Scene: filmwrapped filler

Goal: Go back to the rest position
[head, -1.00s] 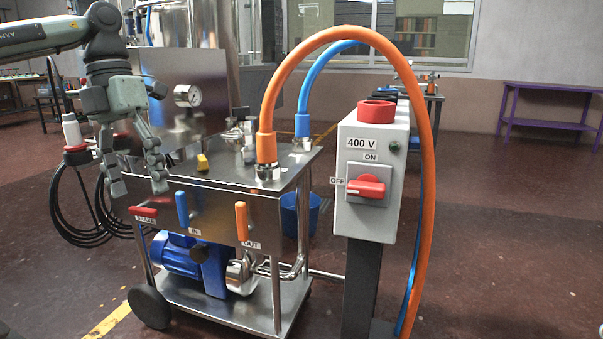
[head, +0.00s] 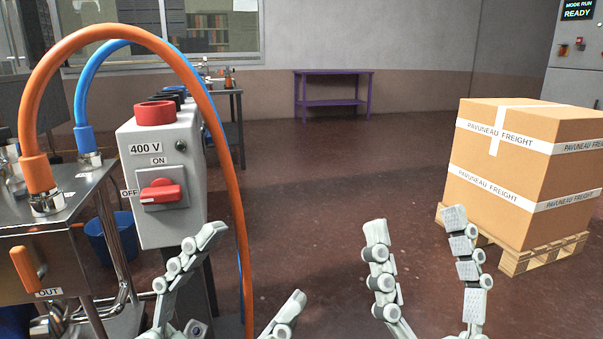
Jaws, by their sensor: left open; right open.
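My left gripper (head: 253,266) is at the lower middle of the head view, fingers pointing up, open and empty. Its left finger overlaps the lower part of the electric box in the picture; I cannot tell whether they touch. My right gripper (head: 415,225) is to its right, also fingers up, open and empty, with dark floor between its fingers. The palms and arms of both lie below the picture's edge.
The grey 400 V box (head: 160,228) has a red switch (head: 161,191) pointing to OFF. A wrapped carton (head: 520,215) stands on a pallet (head: 530,257) at right. Open floor lies between.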

